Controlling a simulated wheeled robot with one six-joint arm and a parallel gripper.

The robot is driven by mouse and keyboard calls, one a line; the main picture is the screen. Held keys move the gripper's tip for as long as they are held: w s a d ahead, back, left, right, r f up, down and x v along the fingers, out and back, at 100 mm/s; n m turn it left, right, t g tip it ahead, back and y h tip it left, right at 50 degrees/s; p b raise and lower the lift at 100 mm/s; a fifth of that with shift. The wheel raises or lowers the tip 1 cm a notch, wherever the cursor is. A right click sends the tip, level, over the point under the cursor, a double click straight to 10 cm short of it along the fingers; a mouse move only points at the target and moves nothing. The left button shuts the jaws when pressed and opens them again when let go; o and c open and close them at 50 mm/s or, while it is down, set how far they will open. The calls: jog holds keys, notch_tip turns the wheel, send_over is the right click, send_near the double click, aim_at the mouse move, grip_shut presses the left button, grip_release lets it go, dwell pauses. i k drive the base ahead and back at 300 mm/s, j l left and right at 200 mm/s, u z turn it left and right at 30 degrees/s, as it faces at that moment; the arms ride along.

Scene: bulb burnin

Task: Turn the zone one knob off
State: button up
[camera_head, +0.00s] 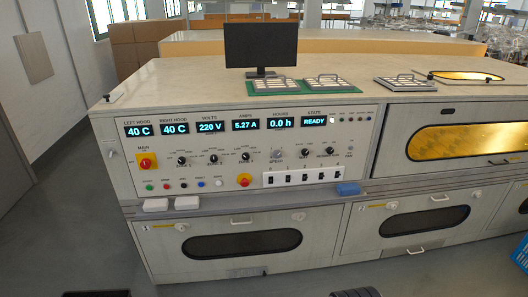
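The control panel (225,168) fills the left front of a long grey-white machine. A row of small black knobs runs across its middle: a left knob (181,160), a second knob (213,158) and a third knob (245,156). Right of them are a larger grey dial (277,155) and two more black knobs, one inner (305,152) and one outer (330,150). Their labels are too small to read, so I cannot tell which is zone one or where each points. My gripper is not in view.
Displays read 40 C, 40 C, 220 V, 5.27 A, 0.0 h and READY. A red main switch (147,162) and a red button (243,181) sit near the knobs. A white switch strip (300,177) and a blue block (347,189) are below. Floor (80,240) is clear at left.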

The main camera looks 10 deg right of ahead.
aim_at(182, 160)
jog(key=i+j+z, duration=0.45)
jog(key=i+j, duration=0.25)
jog(key=j, duration=0.15)
